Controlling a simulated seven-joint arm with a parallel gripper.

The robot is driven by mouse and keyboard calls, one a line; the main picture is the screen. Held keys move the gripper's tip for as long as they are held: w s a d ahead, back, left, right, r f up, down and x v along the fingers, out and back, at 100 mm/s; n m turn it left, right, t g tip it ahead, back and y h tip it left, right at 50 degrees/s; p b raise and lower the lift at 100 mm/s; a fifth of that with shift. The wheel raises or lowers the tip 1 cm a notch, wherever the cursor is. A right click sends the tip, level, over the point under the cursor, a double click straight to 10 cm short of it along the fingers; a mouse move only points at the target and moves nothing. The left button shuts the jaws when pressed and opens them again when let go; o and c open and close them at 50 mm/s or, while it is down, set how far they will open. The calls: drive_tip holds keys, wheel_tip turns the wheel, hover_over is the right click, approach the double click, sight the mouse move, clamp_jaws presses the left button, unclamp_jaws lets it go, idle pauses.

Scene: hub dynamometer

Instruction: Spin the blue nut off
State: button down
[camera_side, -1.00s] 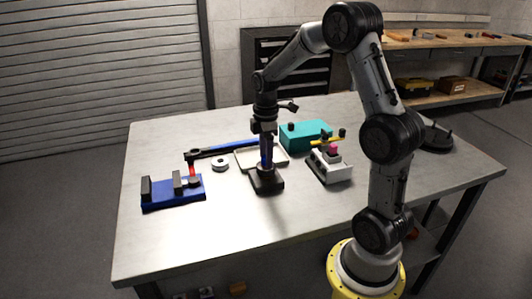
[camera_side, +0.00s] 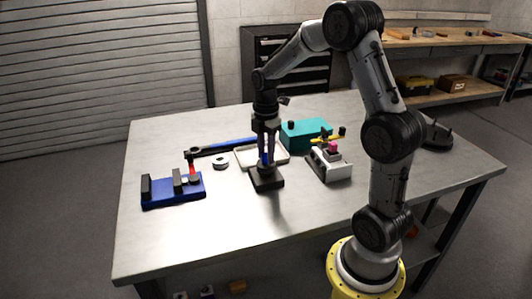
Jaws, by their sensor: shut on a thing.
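My gripper (camera_side: 266,157) points straight down over a dark square base (camera_side: 267,183) near the middle of the table. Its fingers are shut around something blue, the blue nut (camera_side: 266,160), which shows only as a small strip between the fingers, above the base. The fingers hide most of the nut and what it sits on, so I cannot tell whether it is still threaded.
A white tray (camera_side: 243,160) lies just behind the base. A teal box (camera_side: 303,135) stands behind right, and a grey-white fixture with a pink top (camera_side: 331,166) stands right. A blue fixture (camera_side: 172,194), a white ring (camera_side: 220,163) and a blue-handled wrench (camera_side: 225,145) lie left. The front table is clear.

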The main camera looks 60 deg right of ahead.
drive_tip(key=n, duration=0.6)
drive_tip(key=shift+r+n, duration=0.15)
drive_tip(key=shift+n, duration=0.25)
drive_tip(key=c, duration=0.7)
unclamp_jaws()
drive_tip(key=m, duration=1.8)
drive_tip(key=shift+m, duration=3)
